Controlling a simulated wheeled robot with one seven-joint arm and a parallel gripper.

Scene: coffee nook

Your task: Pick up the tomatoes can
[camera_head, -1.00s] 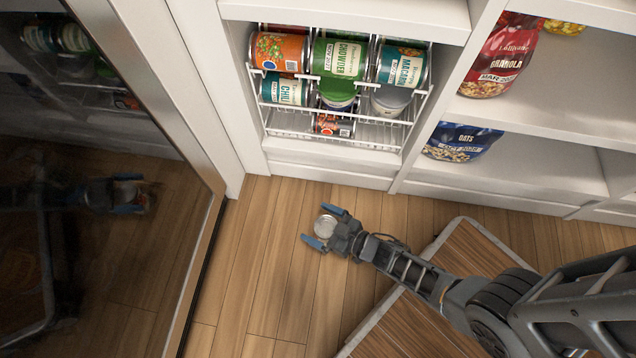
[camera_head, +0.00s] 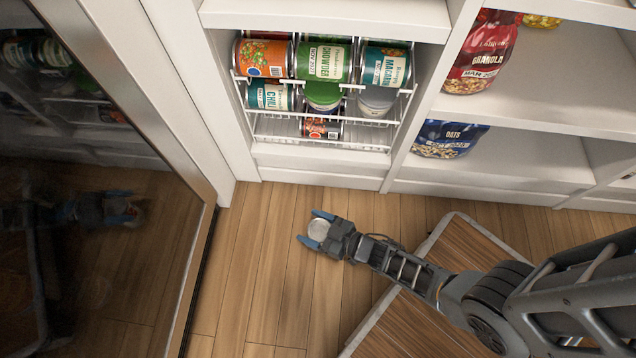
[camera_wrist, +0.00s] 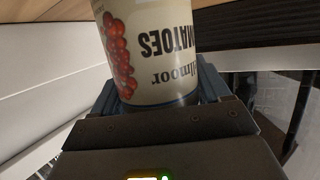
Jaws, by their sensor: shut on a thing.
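The tomatoes can (camera_wrist: 150,50) has a cream label with red tomatoes and dark lettering, which appears upside down in the wrist view. In the head view only the can's round silver end (camera_head: 319,229) shows. My gripper (camera_head: 315,229) is shut on the can, with one blue finger on each side of it. It holds the can out over the wood floor, in front of the white shelf unit. The can's lower part is hidden behind the gripper body in the wrist view.
A white wire rack (camera_head: 325,142) with several other cans stands in the shelf bay ahead. A granola bag (camera_head: 482,55) and an oats bag (camera_head: 448,138) sit on shelves to the right. A dark glass door (camera_head: 95,200) is at left. Wood floor (camera_head: 262,260) lies clear between.

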